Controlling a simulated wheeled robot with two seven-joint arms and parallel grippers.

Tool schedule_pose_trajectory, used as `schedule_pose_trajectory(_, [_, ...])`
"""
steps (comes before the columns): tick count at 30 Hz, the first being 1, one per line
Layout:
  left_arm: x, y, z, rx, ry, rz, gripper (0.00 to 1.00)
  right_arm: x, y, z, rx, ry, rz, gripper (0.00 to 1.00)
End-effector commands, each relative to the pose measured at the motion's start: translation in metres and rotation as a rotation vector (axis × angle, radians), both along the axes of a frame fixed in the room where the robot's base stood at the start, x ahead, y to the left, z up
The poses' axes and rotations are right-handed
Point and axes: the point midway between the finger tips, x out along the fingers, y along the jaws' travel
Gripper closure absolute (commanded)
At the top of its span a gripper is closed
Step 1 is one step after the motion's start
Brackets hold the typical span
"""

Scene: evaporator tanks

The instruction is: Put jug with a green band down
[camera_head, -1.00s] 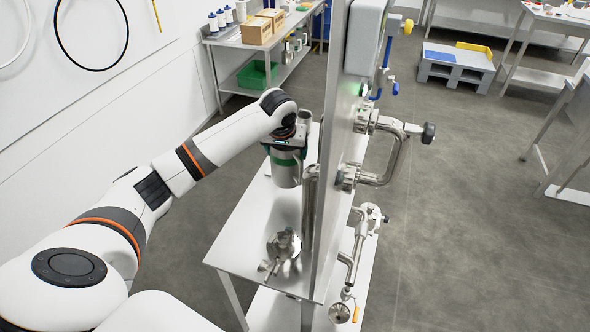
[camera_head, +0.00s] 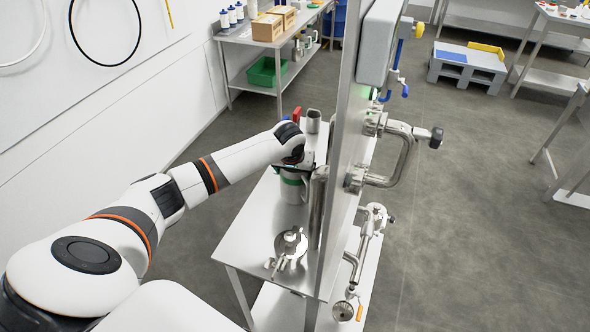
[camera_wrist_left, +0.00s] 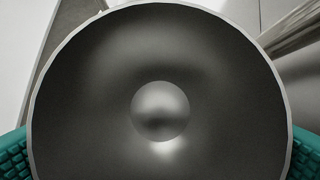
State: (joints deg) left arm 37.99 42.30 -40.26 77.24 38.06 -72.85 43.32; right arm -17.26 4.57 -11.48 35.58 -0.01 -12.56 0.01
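The steel jug with a green band (camera_head: 293,191) is at the steel table (camera_head: 245,235), left of the upright panel. My left gripper (camera_head: 292,172) is at its top, and the arm hides part of it. In the left wrist view I look straight down into the open jug (camera_wrist_left: 160,60), which looks empty. Green finger pads flank its rim on both sides, so the gripper is shut on it. The jug is upright, low over the table or on it; I cannot tell if its base touches. My right gripper is not in view.
A steel fitting (camera_head: 288,247) lies on the near part of the table. A steel cylinder (camera_head: 314,121) and a red item (camera_head: 296,115) are just beyond the jug. The upright panel (camera_head: 345,190) with pipes stands close on the right. Bare tabletop shows between jug and fitting.

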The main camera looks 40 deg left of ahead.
Motion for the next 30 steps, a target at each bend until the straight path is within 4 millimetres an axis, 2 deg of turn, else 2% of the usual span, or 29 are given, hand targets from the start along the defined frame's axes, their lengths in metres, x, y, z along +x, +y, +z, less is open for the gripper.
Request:
schedule_pose_trajectory(1, [0.000,0.000,0.000,0.000,0.001,0.000,0.04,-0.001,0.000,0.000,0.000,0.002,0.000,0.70])
schedule_pose_trajectory(2, [0.000,0.000,0.000,0.000,0.001,0.000,0.00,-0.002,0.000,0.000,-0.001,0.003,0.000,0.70])
schedule_pose_trajectory(8, [0.000,0.000,0.000,0.000,0.001,0.000,0.00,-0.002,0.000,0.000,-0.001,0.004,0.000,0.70])
schedule_pose_trajectory(13, [-0.003,-0.001,0.011,-0.001,0.000,0.000,0.00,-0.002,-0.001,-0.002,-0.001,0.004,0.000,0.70])
schedule_pose_trajectory(17, [-0.011,-0.004,0.032,0.001,-0.002,-0.002,0.00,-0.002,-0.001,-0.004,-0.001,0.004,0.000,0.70])
schedule_pose_trajectory(24, [-0.029,-0.012,0.080,0.001,-0.003,-0.001,0.00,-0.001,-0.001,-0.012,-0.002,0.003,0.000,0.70])
schedule_pose_trajectory(30, [-0.039,-0.016,0.106,0.000,0.000,0.000,0.00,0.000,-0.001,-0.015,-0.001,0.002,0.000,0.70])
